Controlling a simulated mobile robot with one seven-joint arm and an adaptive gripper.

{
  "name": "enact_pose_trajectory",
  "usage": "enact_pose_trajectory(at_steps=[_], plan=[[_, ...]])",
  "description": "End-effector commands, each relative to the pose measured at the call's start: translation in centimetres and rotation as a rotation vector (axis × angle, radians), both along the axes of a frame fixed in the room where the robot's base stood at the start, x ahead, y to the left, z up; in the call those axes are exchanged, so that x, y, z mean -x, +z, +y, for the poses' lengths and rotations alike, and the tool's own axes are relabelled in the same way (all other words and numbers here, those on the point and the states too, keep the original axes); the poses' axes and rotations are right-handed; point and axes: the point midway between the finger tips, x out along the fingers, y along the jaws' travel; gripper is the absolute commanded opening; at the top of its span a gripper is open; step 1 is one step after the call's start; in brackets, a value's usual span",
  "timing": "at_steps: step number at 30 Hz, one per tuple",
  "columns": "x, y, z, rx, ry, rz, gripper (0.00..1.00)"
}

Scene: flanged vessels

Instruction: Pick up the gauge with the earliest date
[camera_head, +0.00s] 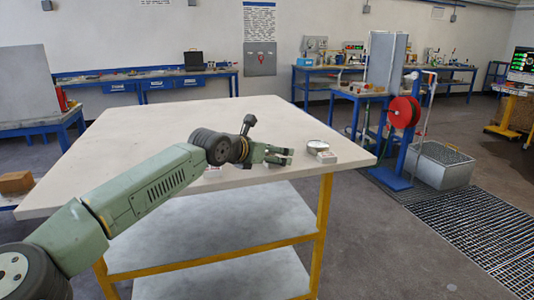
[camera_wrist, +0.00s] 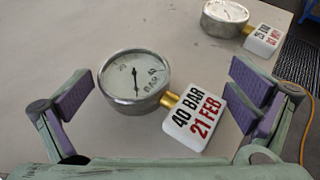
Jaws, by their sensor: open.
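My gripper (camera_wrist: 165,90) is open, its purple-padded fingers on either side of a round metal gauge (camera_wrist: 135,77) with a white dial. A brass stem joins this gauge to a white tag (camera_wrist: 195,117) reading "40 BAR" and "21 FEB" in red. Nothing is gripped. A second gauge (camera_wrist: 226,12) lies at the upper right of the wrist view; its tag (camera_wrist: 264,37) has small print, with the red date seeming to read May. In the head view, my gripper (camera_head: 287,156) is low over the table, left of a gauge (camera_head: 318,146) with a white tag (camera_head: 327,157).
The gauges lie on a pale table (camera_head: 130,140) with yellow legs. A white piece (camera_head: 213,172) shows partly beneath my arm. The table's right corner is near the gauge there. A red hose reel (camera_head: 404,112) stands beyond it. The table's left and back are clear.

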Motion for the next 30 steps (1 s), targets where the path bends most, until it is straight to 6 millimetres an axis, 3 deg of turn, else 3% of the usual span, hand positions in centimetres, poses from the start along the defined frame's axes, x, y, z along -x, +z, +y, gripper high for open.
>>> enact_pose_trajectory(at_steps=[2,21,30], plan=[[0.02,-0.02,0.01,0.000,0.000,0.000,0.99],[0.03,0.08,0.01,0.000,0.000,-0.001,0.58],[0.01,0.25,0.02,0.000,0.001,-0.002,0.58]])
